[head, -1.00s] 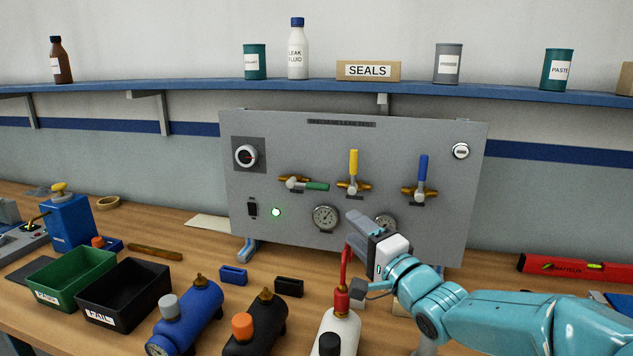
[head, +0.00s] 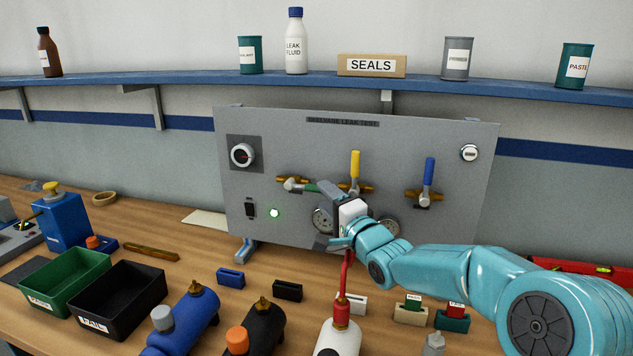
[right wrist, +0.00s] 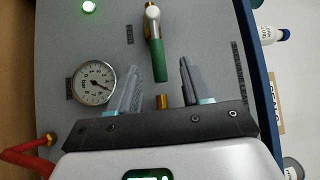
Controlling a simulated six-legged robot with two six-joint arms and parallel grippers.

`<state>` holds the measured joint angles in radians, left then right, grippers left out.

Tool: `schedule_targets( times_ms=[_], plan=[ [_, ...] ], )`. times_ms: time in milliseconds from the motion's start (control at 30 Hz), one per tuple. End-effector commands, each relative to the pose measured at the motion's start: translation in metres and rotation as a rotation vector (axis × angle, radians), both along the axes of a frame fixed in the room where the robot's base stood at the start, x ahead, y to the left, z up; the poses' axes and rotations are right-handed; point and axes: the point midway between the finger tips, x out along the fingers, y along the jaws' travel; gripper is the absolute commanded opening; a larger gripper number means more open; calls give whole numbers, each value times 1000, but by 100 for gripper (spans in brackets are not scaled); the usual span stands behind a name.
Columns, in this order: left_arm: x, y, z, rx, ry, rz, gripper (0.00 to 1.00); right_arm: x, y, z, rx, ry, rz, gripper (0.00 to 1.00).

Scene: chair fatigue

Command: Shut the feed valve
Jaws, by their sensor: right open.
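The grey test panel (head: 270,215) carries three valves. One has a green lever (head: 309,187) lying level, one a yellow lever (head: 355,163) standing upright, one a blue lever (head: 429,170) standing upright. My left gripper is not in view.
A pressure gauge (right wrist: 94,83) sits beside the fingers, and a green lamp (head: 274,213) is lit. A red hose (head: 346,272) rises from a white bottle (head: 338,338) below my gripper. Bins, cylinders and small blocks crowd the bench front.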

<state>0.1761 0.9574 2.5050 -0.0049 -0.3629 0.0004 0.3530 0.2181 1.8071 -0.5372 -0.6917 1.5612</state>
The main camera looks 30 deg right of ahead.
Motion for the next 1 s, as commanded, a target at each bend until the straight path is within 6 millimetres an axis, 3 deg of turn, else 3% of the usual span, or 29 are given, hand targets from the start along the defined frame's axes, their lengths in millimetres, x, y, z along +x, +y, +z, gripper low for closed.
schedule_targets(
  times_ms=[100,300,633,667,800,1000],
  plan=[
    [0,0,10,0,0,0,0,25,-1,5,1,1,2,48],
    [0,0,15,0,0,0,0,49,-4,7,1,1,1,48],
    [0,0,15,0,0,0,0,54,-6,7,1,1,-1,48],
    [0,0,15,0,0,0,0,54,-6,7,1,1,-1,45],
    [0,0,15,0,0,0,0,54,-6,7,1,1,-1,0],
    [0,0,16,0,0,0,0,54,-6,7,-1,3,-1,0]
  ],
)
